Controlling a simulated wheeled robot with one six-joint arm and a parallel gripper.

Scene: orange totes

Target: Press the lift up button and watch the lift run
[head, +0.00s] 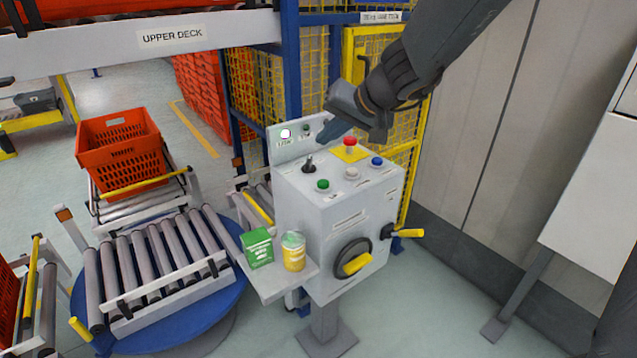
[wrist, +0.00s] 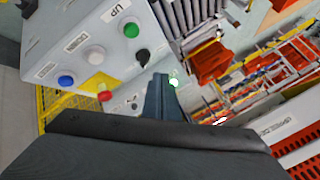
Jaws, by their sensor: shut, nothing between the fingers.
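A grey control box (head: 335,210) stands on a post. A green button (head: 323,185) is at the near edge of its sloped top; in the wrist view the green button (wrist: 131,29) has a label reading UP beside it. My gripper (head: 326,138) is shut and empty, above the far part of the box, apart from the green button. The fingertips (wrist: 160,82) show in the wrist view close in the picture to a lit lamp (wrist: 173,82); I cannot tell whether they touch anything. The lit lamp (head: 285,134) sits on the upright back panel.
The top also carries a white button (head: 352,174), a blue button (head: 376,161), a red mushroom button (head: 350,142) and a black selector (head: 308,164). A green box (head: 257,248) and a yellow jar (head: 293,252) stand on the side shelf. Yellow mesh fencing (head: 375,75) is behind.

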